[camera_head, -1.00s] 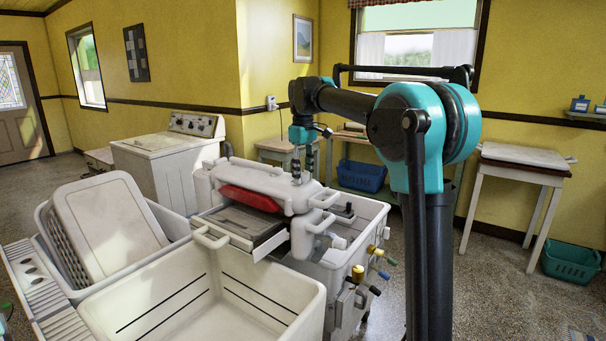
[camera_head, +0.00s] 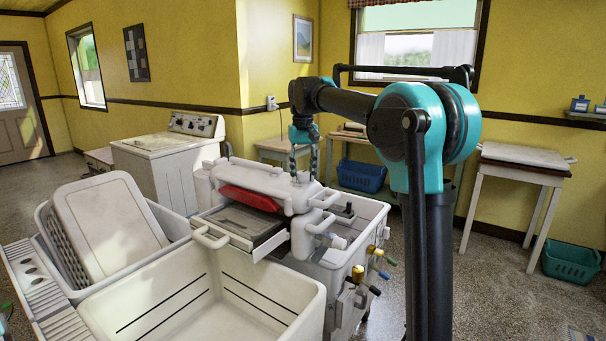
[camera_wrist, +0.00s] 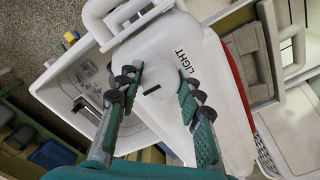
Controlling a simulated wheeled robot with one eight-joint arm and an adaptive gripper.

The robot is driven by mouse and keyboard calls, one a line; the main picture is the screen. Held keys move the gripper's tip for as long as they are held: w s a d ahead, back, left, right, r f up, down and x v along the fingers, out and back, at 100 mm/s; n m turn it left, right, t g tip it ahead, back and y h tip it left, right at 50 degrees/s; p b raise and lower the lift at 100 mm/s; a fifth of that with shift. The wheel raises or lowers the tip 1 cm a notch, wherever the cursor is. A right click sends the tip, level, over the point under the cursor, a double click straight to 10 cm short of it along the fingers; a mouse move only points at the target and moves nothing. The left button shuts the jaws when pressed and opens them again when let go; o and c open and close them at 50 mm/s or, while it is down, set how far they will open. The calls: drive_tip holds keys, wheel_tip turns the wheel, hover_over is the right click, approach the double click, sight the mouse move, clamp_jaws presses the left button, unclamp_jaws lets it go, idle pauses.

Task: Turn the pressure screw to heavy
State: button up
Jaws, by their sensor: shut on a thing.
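The wringer (camera_head: 262,180) is a white housing with a red roller part in its front, standing behind the white tubs. My gripper (camera_head: 304,176) points down onto the top of the wringer. In the wrist view, my gripper (camera_wrist: 156,84) has its fingers on both sides of the pressure screw (camera_wrist: 155,77), a pale knob with a dark slot-like mark, and is shut on it. A label reading LIGHT (camera_wrist: 188,64) is printed on the housing beside the right finger. No heavy label is visible; the fingers cover part of the knob and housing.
A white tub (camera_head: 215,290) stands in front of the wringer, and a laundry basket (camera_head: 105,225) is at the left. Hoses and valve handles (camera_head: 375,262) stick out on the right side. A white washer (camera_head: 168,155) stands behind left.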

sight(303, 172)
idle(0.5)
drive_tip(key=o, duration=1.2)
drive_tip(key=shift+c, duration=0.2)
wheel_tip(303, 172, up, 12)
drive_tip(key=shift+s, duration=0.1)
